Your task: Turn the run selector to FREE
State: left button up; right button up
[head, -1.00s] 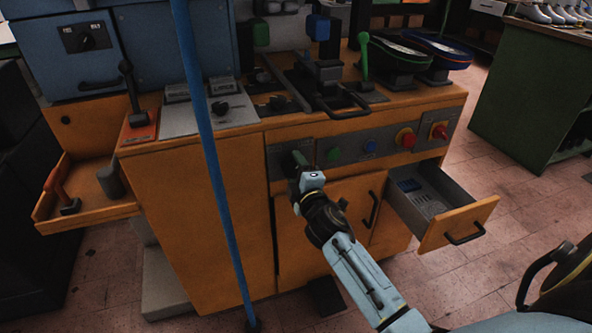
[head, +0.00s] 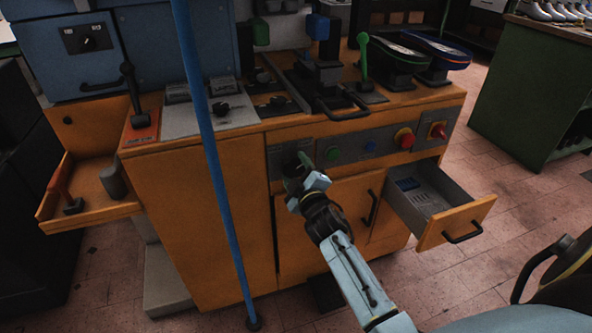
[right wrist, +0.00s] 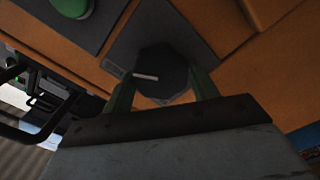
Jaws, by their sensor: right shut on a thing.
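In the right wrist view a dark round selector knob (right wrist: 160,72) with a white pointer line sits on a grey plate (right wrist: 170,30). The green fingers of my right gripper (right wrist: 163,92) stand on either side of it, shut on it. In the head view my right gripper (head: 297,172) is at the left end of the orange bench's front control strip and hides most of the knob. Lettering on the plate is too small to read, so I cannot tell which position the pointer marks. My left gripper is not in view.
Right along the strip are a green button (head: 332,153), a blue button (head: 370,147) and red knobs (head: 404,138). A grey drawer (head: 430,200) stands open below them. A blue pole (head: 215,180) stands upright left of my right arm.

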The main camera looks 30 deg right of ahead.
jog(key=o, duration=1)
jog(key=shift+c, duration=0.2)
jog(key=shift+s+a, duration=0.1)
jog(key=shift+s, duration=0.1)
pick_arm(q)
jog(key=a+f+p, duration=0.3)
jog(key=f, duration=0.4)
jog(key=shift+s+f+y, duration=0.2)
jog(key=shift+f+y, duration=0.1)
pick_arm(e)
jog(key=v, duration=1.3)
